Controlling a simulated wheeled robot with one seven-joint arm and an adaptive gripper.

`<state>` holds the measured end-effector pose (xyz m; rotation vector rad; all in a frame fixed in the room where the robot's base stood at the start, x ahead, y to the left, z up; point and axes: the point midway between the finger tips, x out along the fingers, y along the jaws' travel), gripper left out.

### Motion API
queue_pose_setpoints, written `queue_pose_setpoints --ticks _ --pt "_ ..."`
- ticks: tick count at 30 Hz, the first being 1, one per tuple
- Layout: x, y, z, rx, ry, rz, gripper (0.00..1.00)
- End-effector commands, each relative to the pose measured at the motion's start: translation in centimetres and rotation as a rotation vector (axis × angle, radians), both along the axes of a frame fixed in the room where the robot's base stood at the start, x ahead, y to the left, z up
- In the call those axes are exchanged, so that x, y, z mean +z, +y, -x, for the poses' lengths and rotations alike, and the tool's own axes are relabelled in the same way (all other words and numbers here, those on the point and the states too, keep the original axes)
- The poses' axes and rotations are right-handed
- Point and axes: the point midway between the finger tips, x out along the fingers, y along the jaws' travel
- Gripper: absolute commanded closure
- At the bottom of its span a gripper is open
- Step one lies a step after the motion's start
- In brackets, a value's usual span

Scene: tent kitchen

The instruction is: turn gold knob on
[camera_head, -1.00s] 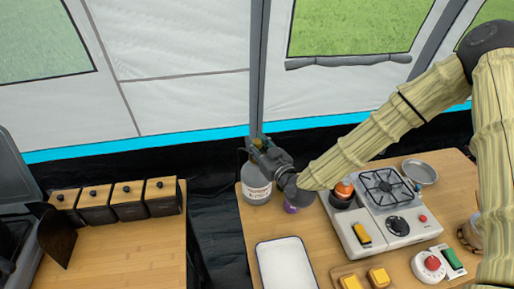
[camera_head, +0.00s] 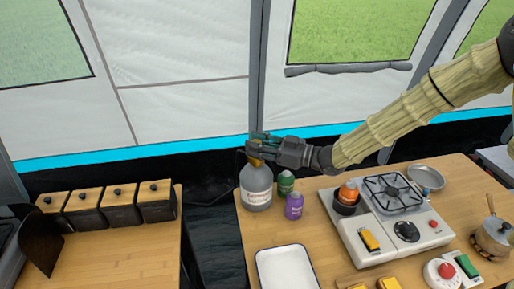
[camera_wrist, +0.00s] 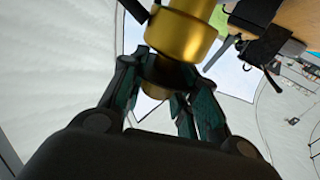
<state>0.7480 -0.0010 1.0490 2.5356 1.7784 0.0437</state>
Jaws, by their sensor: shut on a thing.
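The gold knob (camera_wrist: 182,32) fills the top of the wrist view, and more gold metal shows between my fingers. In the head view a little gold (camera_head: 256,161) shows at the top of the grey gas canister (camera_head: 256,188), which stands upright at the table's back left corner. My gripper (camera_head: 258,143) reaches in from the right, level, with its dark green fingers at the canister's top. In the wrist view my gripper (camera_wrist: 165,68) has its fingers on both sides of the gold part and is shut on it. The fingers hide part of the knob.
A green can (camera_head: 286,182) and a purple can (camera_head: 294,206) stand just right of the canister. A camp stove (camera_head: 385,225) is farther right, and a white tray (camera_head: 287,268) lies in front. A gap separates this table from the left one with dark boxes (camera_head: 121,204).

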Motion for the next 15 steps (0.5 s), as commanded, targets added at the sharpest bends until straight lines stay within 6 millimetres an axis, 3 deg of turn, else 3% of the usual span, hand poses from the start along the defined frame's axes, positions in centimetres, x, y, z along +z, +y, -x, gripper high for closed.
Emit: queue_pose_setpoints --ticks 15 --pt "0.00 0.01 -0.40 0.412 -0.005 0.004 0.93"
